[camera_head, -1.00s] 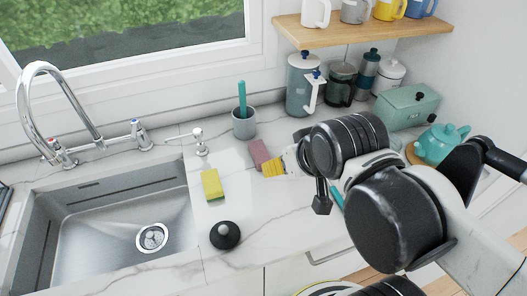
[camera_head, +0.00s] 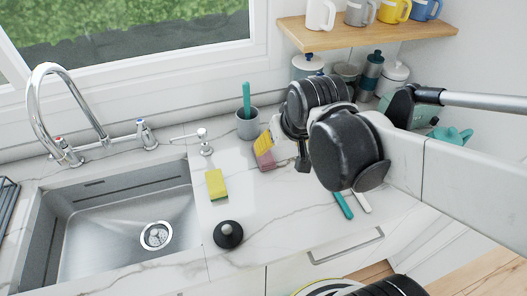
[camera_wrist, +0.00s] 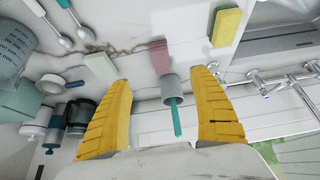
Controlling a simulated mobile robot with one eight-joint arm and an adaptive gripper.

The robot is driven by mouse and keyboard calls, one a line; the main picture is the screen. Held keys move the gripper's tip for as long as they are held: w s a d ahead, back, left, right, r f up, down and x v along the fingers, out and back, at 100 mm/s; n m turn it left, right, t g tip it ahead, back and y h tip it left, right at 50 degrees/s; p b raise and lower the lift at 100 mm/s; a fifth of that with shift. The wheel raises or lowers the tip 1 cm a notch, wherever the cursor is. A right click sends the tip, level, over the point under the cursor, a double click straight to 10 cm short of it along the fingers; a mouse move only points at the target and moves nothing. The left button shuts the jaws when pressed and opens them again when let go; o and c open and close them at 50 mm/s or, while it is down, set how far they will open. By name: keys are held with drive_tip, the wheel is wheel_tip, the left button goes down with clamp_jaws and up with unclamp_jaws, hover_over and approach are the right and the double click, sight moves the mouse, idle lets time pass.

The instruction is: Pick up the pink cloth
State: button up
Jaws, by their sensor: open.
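The pink cloth (camera_head: 266,161) lies on the white marble counter in front of the grey cup, partly hidden by my gripper (camera_head: 267,146) in the head view.
The grey cup (camera_head: 247,127) with a teal-handled tool (camera_wrist: 177,122) stands just behind the cloth. A yellow sponge (camera_head: 216,184), black round-topped object (camera_head: 228,235) and sink (camera_head: 115,225) are left. Canisters stand right, under the mug shelf (camera_head: 365,35). Counter in front is mostly clear.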

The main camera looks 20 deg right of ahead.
drive_tip(key=g+p, duration=0.1)
drive_tip(key=p, duration=0.1)
approach(266, 156)
drive_tip(key=shift+g, duration=0.3)
drive_tip(key=w+f+b, duration=0.1)
drive_tip(key=w+f, duration=0.1)
drive_tip(key=w+f+b, duration=0.1)
drive_tip(key=w+f, duration=0.1)
drive_tip(key=shift+w+f, duration=0.15)
drive_tip(key=shift+f, duration=0.2)
drive_tip(key=b+x, duration=0.3)
drive_tip(key=x, duration=0.2)
drive_tip(key=shift+a+f, duration=0.1)
drive_tip(key=shift+f, duration=0.25)
drive_tip(key=shift+r, duration=0.1)
drive_tip(key=shift+c, duration=0.2)
drive_tip(key=c, duration=1.2)
drive_tip(key=shift+c, duration=0.6)
